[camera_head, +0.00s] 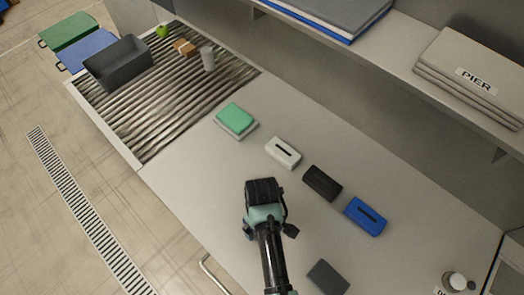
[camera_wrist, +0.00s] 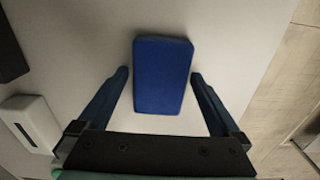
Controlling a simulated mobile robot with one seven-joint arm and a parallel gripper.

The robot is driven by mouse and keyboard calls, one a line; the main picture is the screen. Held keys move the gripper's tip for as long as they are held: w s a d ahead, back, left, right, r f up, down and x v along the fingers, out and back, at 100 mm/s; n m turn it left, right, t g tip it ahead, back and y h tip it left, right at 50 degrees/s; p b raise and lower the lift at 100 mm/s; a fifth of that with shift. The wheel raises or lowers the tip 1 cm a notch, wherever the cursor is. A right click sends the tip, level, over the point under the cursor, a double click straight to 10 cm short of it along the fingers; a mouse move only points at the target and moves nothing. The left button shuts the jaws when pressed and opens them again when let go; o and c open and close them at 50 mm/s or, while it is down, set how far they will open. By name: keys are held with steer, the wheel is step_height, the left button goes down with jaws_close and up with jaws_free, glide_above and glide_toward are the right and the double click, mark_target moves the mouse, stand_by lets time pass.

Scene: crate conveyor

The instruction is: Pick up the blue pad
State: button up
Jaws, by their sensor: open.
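The blue pad (camera_wrist: 163,77) is a plain, rounded rectangle lying on the pale counter in the wrist view. My gripper (camera_wrist: 159,76) is open above the counter, with one finger on each side of the pad's lower half. A gap shows between the left finger and the pad; the right fingertip is close to the pad's right edge, and I cannot tell whether it touches. In the head view my gripper (camera_head: 263,192) is over the middle of the counter and the blue pad does not show, hidden by the gripper and wrist.
A white slotted box (camera_head: 283,152), black box (camera_head: 322,183) and blue slotted box (camera_head: 366,216) stand in a row. A green pad (camera_head: 236,118) lies beyond, and a dark pad (camera_head: 327,278) nearer. A grey bin (camera_head: 118,63) stands at the roller conveyor (camera_head: 165,95). A shelf (camera_head: 400,65) runs along the wall.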

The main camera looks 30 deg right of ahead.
steer(key=c, duration=1.2)
step_height(320, 180, up, 10)
steer(key=shift+r+b, duration=0.1)
steer(key=shift+b, duration=0.3)
steer(key=shift+c, duration=0.2)
